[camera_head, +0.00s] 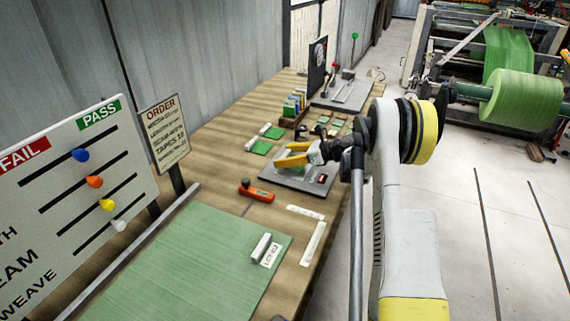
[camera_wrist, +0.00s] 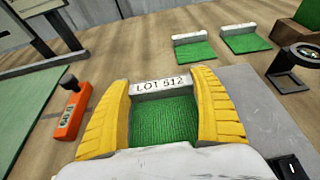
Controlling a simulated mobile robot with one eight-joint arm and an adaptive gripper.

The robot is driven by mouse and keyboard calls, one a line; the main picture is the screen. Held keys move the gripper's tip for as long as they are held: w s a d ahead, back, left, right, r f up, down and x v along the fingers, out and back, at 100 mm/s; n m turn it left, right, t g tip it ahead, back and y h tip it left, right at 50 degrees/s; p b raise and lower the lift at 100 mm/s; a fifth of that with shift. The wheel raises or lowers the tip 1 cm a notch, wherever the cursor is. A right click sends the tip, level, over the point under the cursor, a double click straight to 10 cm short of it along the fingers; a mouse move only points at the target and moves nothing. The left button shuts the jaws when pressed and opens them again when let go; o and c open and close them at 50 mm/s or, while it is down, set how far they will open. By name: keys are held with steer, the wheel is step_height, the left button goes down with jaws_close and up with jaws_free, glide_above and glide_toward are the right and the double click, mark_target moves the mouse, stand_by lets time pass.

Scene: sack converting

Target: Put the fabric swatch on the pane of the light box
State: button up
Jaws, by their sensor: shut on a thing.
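My gripper (camera_head: 296,154) is over the left part of a grey flat device (camera_head: 288,180) on the bench. In the wrist view, its yellow fingers (camera_wrist: 165,112) are shut on the sides of a green fabric swatch (camera_wrist: 165,120). The swatch has a pale bar marked LOT 512 along its far edge. The palm hides its near edge, and I cannot tell how high it is above the surface. The grey device also shows in the wrist view (camera_wrist: 243,95) and has a dark panel with a red display in the head view. I cannot tell whether it is the light box.
Two other green swatches (camera_wrist: 196,51) (camera_wrist: 246,41) lie beyond the gripper. A black magnifier stand (camera_wrist: 290,66) is at right. An orange tool (camera_head: 257,191) lies near a large green sheet (camera_head: 190,265). Upright boards (camera_head: 163,130) stand along the left.

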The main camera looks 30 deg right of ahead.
steer(key=shift+f, duration=1.05)
steer(key=shift+f+b, duration=0.1)
steer(key=shift+b, duration=0.2)
steer(key=shift+f, duration=0.15)
steer(key=o, duration=0.9)
